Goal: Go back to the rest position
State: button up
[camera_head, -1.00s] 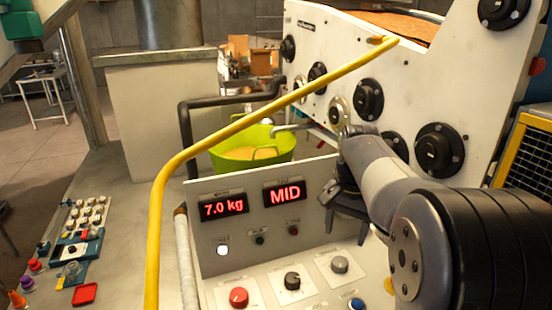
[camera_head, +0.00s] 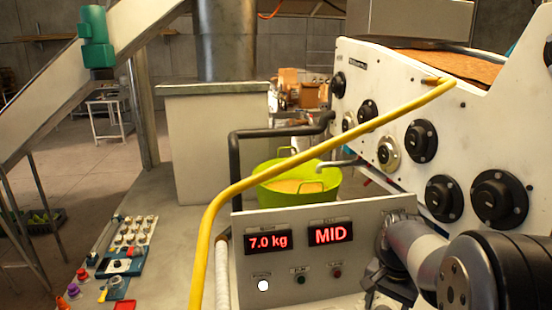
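My gripper (camera_head: 376,284) is at the lower right, just right of and below the MID display, in front of the grey control panel (camera_head: 300,262). Its dark fingers are small and partly cut off or covered by my arm, so I cannot tell whether they are open or shut. I see no object in it. The panel's left display (camera_head: 268,243) reads 7.0 kg and its right display (camera_head: 330,233) reads MID. A white round light (camera_head: 263,285) is lit below the left display.
A green tub (camera_head: 328,184) with tan contents stands behind the panel. The white press body (camera_head: 400,90) with black round fittings fills the right. Small bottles and trays (camera_head: 122,266) lie at the lower left.

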jog(key=shift+r, duration=0.15)
notch_tip(320, 180, up, 10)
notch_tip(320, 180, down, 11)
jog(key=shift+r, duration=0.15)
jog(key=shift+r+n, duration=0.15)
jog(key=shift+n, duration=0.15)
jog(key=n+b, duration=0.1)
jog(key=n, duration=0.3)
jog(key=shift+n, duration=0.3)
jog(key=n+b, duration=0.1)
jog(key=n, duration=0.5)
jog(key=n+b, duration=0.2)
jog(key=n, duration=0.5)
jog(key=shift+b, duration=0.3)
jog(key=n+b, duration=0.1)
jog(key=n, duration=0.2)
jog(key=shift+n+b, duration=0.35)
jog(key=shift+n, duration=0.05)
jog(key=shift+n+b, duration=0.3)
jog(key=shift+n, duration=0.4)
